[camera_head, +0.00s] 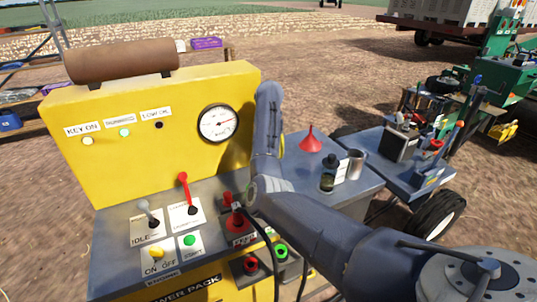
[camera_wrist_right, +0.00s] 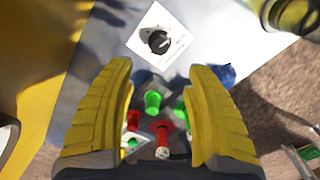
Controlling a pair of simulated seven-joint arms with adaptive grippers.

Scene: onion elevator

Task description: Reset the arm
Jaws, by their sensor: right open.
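My right arm reaches in from the lower right of the head view and bends up over the grey control deck (camera_head: 325,172) of a yellow power pack (camera_head: 85,165). Its gripper is mostly hidden behind my own arm there. In the right wrist view the right gripper (camera_wrist_right: 161,70) is open, with two yellow fingers apart and nothing gripped. Between and below the fingers, green fittings (camera_wrist_right: 152,103) and a red lever-like part (camera_wrist_right: 162,138) show farther off. My left gripper is not in view.
A red funnel (camera_head: 310,142), a dark bottle (camera_head: 328,174) and a metal cup (camera_head: 356,163) stand right of my arm. A black knob (camera_wrist_right: 158,42) shows in the wrist view.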

